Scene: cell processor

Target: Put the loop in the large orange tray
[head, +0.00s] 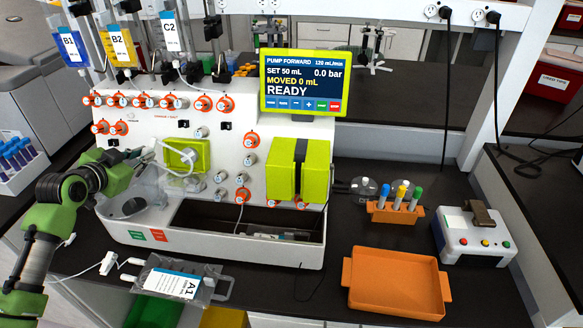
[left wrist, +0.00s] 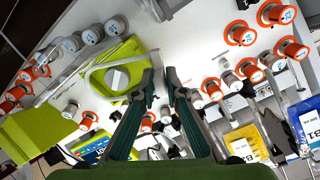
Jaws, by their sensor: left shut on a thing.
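The loop, a pale tube, curves around the lime-green block on the front of the white machine; it shows in the head view (head: 177,174) and in the left wrist view (left wrist: 87,80). My left gripper (head: 146,156) is at the loop's left side in the head view. In the left wrist view its fingertips (left wrist: 161,73) are close together at the end of the loop, shut on it. The exact contact is hard to see. The large orange tray (head: 397,283) lies empty on the dark bench at the front right. My right gripper is not in view.
The white machine (head: 215,145) carries several orange-ringed knobs and a screen (head: 303,80). An orange rack (head: 396,213) with capped tubes stands behind the tray, and a white box (head: 473,237) with buttons stands to its right. A labelled bag (head: 178,281) lies at the front left.

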